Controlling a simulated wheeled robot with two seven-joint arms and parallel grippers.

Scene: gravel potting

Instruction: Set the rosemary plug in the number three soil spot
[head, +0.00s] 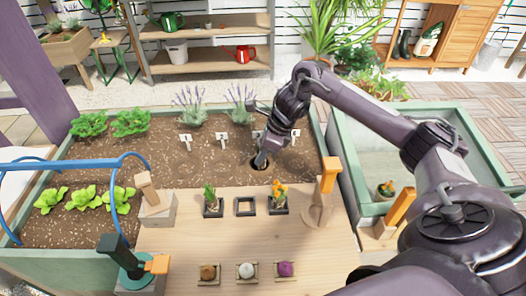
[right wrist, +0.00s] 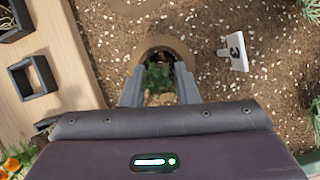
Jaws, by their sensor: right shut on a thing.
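The rosemary plug, a small green tuft (right wrist: 158,78), sits between the fingers of my right gripper (right wrist: 160,92), which is shut on it. In the head view my right gripper (head: 262,158) points down at a dark hole in the soil. In the right wrist view a raised soil ring (right wrist: 163,42) curves around the far side of the plug. The white marker with a 3 (right wrist: 233,52) stands beside this ring. How deep the plug sits is hidden by the fingers. My left gripper is not in view.
An empty black square holder (head: 245,207) stands on the wooden board, between holders with a green plant (head: 211,200) and orange flowers (head: 278,192). Lavender (head: 190,105) grows behind the markers.

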